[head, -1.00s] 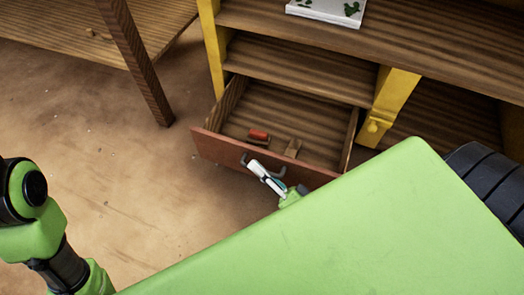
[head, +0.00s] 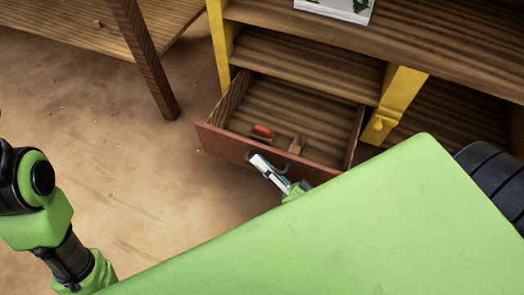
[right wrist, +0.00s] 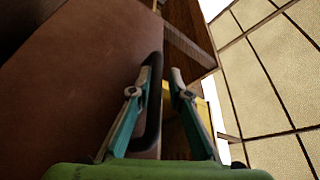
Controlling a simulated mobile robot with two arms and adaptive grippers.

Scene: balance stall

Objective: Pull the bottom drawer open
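The bottom drawer (head: 225,142) of the wooden cabinet stands pulled well out, with its reddish-brown front facing me and its inside showing. Its dark bar handle (head: 283,167) is on the front, and the handle also shows in the right wrist view (right wrist: 154,100). My right gripper (head: 260,164) is at the handle. In the right wrist view its two fingers (right wrist: 157,86) are apart, with the handle between them, close to the left finger and with a gap to the right one. My left arm shows at the left edge, but its gripper is out of view.
A red object (head: 262,131) and a small wooden piece (head: 297,144) lie in the drawer. A yellow post with a knob (head: 398,92) stands to its right. A wooden table leg (head: 146,60) is at the left. The floor (head: 150,170) before the drawer's left side is clear.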

